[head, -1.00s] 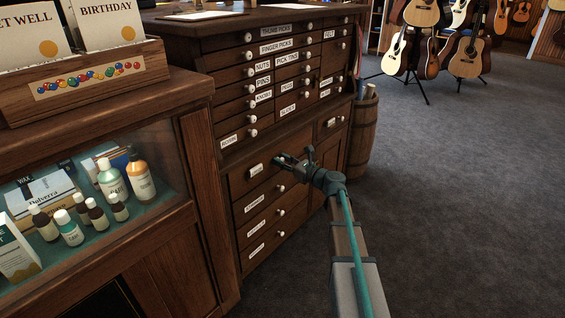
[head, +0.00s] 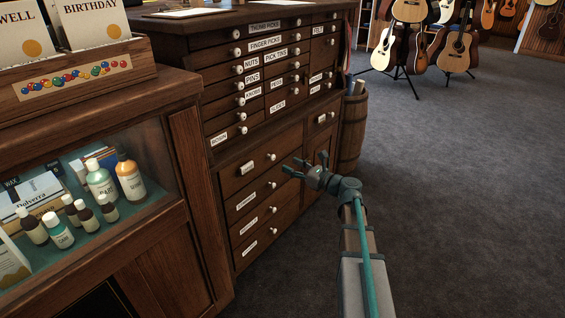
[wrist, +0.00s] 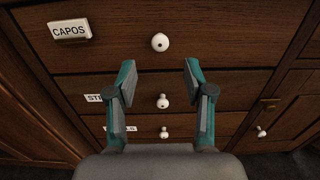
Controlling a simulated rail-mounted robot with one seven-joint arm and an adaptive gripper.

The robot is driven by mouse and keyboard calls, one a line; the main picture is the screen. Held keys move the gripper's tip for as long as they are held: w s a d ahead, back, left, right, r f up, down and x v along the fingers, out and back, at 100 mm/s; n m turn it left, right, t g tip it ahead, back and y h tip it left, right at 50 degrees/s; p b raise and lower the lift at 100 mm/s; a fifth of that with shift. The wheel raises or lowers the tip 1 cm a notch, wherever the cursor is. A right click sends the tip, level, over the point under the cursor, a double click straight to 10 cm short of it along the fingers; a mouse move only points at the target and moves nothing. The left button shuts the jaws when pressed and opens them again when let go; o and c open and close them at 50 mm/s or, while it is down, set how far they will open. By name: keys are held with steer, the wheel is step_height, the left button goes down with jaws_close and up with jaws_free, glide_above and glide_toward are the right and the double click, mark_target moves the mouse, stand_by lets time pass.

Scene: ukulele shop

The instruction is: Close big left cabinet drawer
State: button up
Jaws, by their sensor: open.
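The cabinet's big left drawers are wooden with white knobs. The top one (head: 235,177), labelled CAPOS in the wrist view (wrist: 110,52), looks about flush with the cabinet front; I cannot tell if a small gap remains. Its white knob (head: 271,157) is clear of my gripper and also shows in the wrist view (wrist: 160,42), ahead of and between the fingertips. My gripper (head: 306,166) is open and empty, in front of the cabinet and right of the knob in the head view. The fingers (wrist: 158,72) point toward the drawer front and appear apart from it.
Small labelled drawers (head: 267,60) fill the cabinet above. A glass display case (head: 150,150) with bottles stands close at left. A barrel (head: 351,135) stands past the cabinet's right end. Guitars on stands (head: 405,45) are at the back. The carpet (head: 450,190) at right is clear.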

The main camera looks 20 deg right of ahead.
steer(key=shift+v, duration=1.6)
steer(key=s+a+f+n+g, duration=0.65)
steer(key=s+f+n, duration=0.25)
steer(key=f, duration=0.2)
steer(key=s+a+f+n+g, duration=0.5)
steer(key=s+f+n+g, duration=0.2)
steer(key=s+f+n, duration=0.25)
steer(key=s+a+f+n+g+h, duration=0.25)
steer(key=s+f+g, duration=0.2)
steer(key=s, duration=0.55)
steer(key=s+a+f+n+g+h, duration=0.1)
steer(key=s+f+n+g+h, duration=0.3)
steer(key=s, duration=0.6)
steer(key=s+a+f+n+g+h, duration=0.1)
steer(key=s+f+n+g+h, duration=0.3)
steer(key=s, duration=0.6)
steer(key=s+r+t+p, duration=0.2)
steer(key=r+p, duration=0.8)
steer(key=p, duration=0.8)
steer(key=s+r+t+p, duration=0.2)
steer(key=r+p, duration=0.8)
steer(key=p, duration=0.8)
steer(key=shift+s+d+p, duration=0.35)
steer(key=shift+s+d, duration=0.1)
steer(key=shift+s, duration=0.25)
